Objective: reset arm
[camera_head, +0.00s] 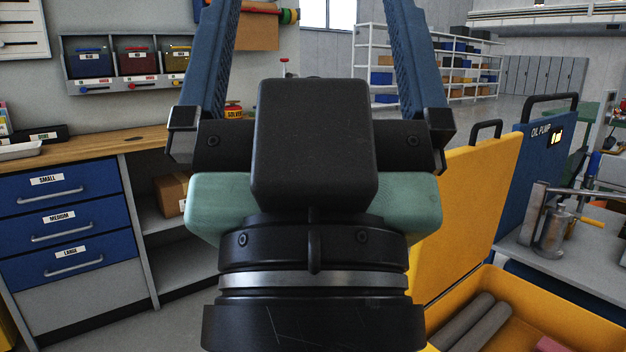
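My gripper (310,15) fills the middle of the head view and points away from the camera. Its two blue fingers stand wide apart, and I see nothing held between them in the visible part. The fingertips run out of the top of the picture. The dark wrist and palm hide what lies straight behind them. A pale green block shows on both sides of the palm; I cannot tell if it is part of my gripper.
A wooden-topped workbench (75,148) with blue drawers labelled small, medium and large stands at the left. Wall bins (137,62) hang above it. An open yellow case (475,200) is close at the right, beside a grey table (570,265) with an oil pump (553,232). Shelves (440,70) stand far back.

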